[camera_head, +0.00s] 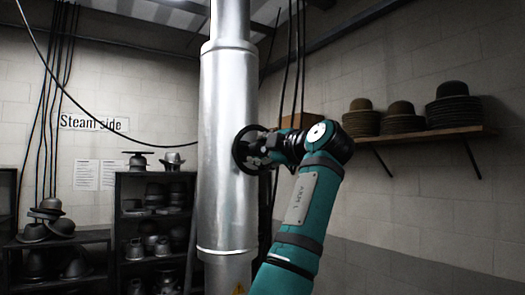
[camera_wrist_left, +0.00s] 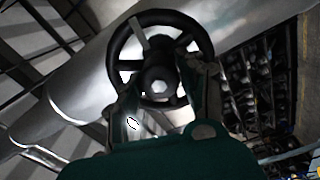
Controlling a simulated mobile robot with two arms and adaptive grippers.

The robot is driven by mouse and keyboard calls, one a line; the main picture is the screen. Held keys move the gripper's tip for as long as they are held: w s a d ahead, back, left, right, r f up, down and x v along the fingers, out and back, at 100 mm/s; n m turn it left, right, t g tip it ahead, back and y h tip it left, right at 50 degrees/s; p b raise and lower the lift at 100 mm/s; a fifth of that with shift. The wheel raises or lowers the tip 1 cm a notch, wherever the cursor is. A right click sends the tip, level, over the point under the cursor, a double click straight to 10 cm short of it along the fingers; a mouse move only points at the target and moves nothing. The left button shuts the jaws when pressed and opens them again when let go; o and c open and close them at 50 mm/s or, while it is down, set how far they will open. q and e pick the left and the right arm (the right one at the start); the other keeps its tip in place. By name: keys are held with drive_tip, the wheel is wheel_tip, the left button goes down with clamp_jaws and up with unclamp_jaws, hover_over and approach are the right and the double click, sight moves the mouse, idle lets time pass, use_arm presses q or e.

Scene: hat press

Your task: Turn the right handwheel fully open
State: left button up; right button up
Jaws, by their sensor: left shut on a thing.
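One dark round handwheel (camera_head: 240,149) sits on the front right side of a large vertical silver pipe (camera_head: 225,110). No second handwheel shows. My left gripper (camera_head: 264,150) is at the wheel and shut on it; its fingers hide part of the wheel. The left wrist view shows the spoked wheel (camera_wrist_left: 160,17) face on, with its hub between the fingers of my left gripper (camera_wrist_left: 160,92). The exact contact on rim or spokes is hard to tell. My right gripper is not in view.
A wall shelf (camera_head: 430,138) with stacked hats stands at the right. Dark shelving (camera_head: 118,225) with hats stands left of the pipe, under a "Steam side" sign (camera_head: 93,123). Cables hang at the left and behind the pipe. Open room lies at the lower right.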

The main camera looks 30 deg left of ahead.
use_arm(q)
drive_tip(key=shift+w+f, duration=0.1)
drive_tip(key=shift+f, duration=0.15)
drive_tip(key=o, duration=0.9)
drive_tip(key=shift+r, duration=0.1)
drive_tip(key=shift+d, duration=0.1)
drive_tip(key=v, duration=1.2)
